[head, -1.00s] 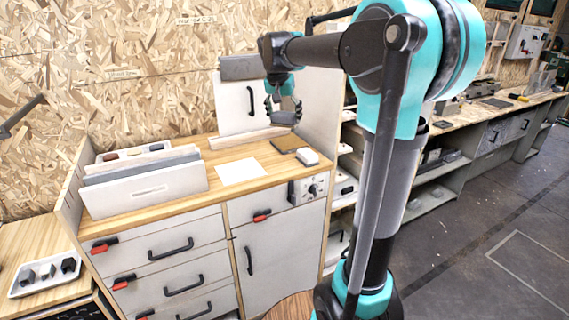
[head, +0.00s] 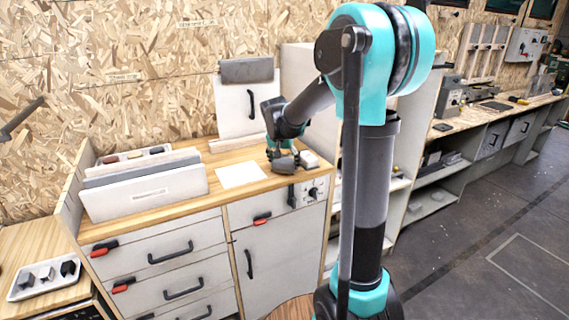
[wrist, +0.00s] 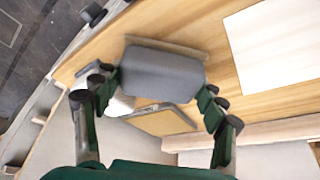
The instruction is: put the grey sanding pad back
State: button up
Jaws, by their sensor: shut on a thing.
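The grey sanding pad (wrist: 163,72) is a rounded grey block held between the fingers of my gripper (wrist: 160,85) in the wrist view. In the head view my gripper (head: 283,157) is low over the right part of the wooden bench top, with the pad (head: 286,166) at its fingertips. A flat tan piece with a grey edge (wrist: 165,121) lies on the bench just beyond the pad, partly covered by it in the wrist view. Whether the pad touches the bench I cannot tell.
A white block (head: 309,159) sits right beside my gripper. A white sheet (head: 241,174) lies to its left on the bench (head: 222,198). A labelled white rack (head: 150,192) stands further left. A white board (head: 240,108) stands behind. A tray of dark blocks (head: 42,278) is at lower left.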

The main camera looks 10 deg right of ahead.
jog(key=shift+f, duration=0.2)
jog(key=o, duration=1.2)
jog(key=v, duration=1.2)
jog(key=s+d+f+n, duration=0.1)
jog(key=s+d+f, duration=0.1)
jog(key=s+f, duration=0.5)
jog(key=s+d+f+n+y, duration=0.1)
jog(key=s+d+f+n, duration=0.1)
jog(key=s+f, duration=0.5)
jog(key=s+d+f+n+y, duration=0.1)
jog(key=s+d+f+n, duration=0.1)
jog(key=s+f, duration=0.5)
jog(key=shift+s+f, duration=0.15)
jog(key=shift+s, duration=1.2)
jog(key=shift+s+f, duration=0.2)
jog(key=shift+s, duration=1.15)
